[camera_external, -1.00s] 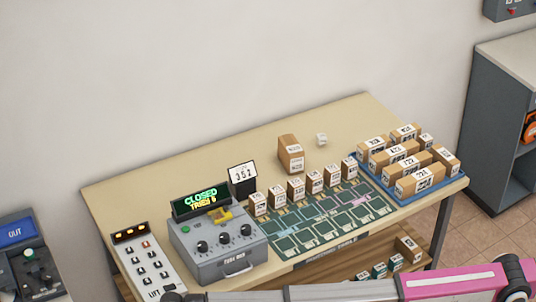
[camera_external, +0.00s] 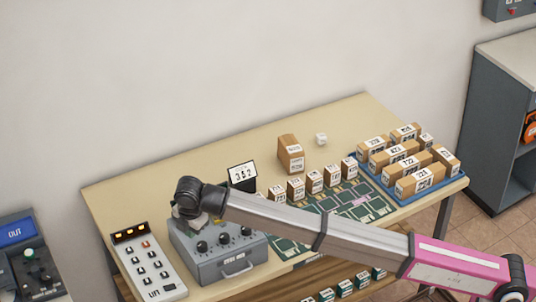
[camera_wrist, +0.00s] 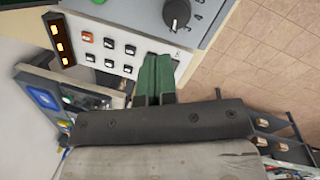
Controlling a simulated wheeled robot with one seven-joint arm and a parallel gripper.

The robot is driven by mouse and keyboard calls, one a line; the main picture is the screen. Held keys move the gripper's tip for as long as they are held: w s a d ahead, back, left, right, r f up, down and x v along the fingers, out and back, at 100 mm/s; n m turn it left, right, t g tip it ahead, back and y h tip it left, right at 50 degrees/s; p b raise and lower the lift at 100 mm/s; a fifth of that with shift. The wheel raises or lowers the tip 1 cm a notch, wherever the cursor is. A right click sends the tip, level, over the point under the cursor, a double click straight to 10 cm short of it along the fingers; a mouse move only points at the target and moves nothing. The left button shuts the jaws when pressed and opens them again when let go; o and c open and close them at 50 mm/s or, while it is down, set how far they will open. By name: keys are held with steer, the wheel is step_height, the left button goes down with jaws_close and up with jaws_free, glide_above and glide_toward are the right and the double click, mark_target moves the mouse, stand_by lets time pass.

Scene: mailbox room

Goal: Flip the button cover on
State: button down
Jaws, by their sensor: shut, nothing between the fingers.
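The grey control box (camera_external: 225,262) with several black knobs and a front handle stands on the table's near left part. Its yellow button cover and the lit display behind it are hidden behind my arm now, so I cannot tell the cover's position. In the wrist view a corner of the box (camera_wrist: 206,14) with one black knob shows at the top, but no cover. My gripper's green fingers (camera_wrist: 158,60) are shut together and empty. In the external view my wrist is over the box's back left part; whether the fingers touch anything is unclear.
A white keypad panel (camera_external: 150,262) with orange lights stands left of the box. A number sign (camera_external: 242,175), several small boxes and a blue tray (camera_external: 402,199) of parcels stand to the right. The back left of the table (camera_external: 150,180) is clear.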

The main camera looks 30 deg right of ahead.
steer(key=w+d+r+n+h, duration=0.2)
steer(key=w+d+r+n, duration=0.1)
steer(key=d+r, duration=0.4)
steer(key=d, duration=0.2)
steer(key=shift+w+d+n, duration=0.25)
steer(key=shift+d+n, duration=0.05)
steer(key=shift+n, duration=0.1)
steer(key=x, duration=1)
steer(key=shift+w, duration=0.1)
steer(key=shift+w+d+f, duration=0.25)
steer(key=shift+w+d, duration=0.25)
steer(key=shift+w, duration=0.05)
steer(key=shift+w+d+f, duration=0.2)
steer(key=shift+w+d, duration=0.35)
steer(key=shift+w+d+f, duration=0.1)
steer(key=shift+w+d, duration=0.25)
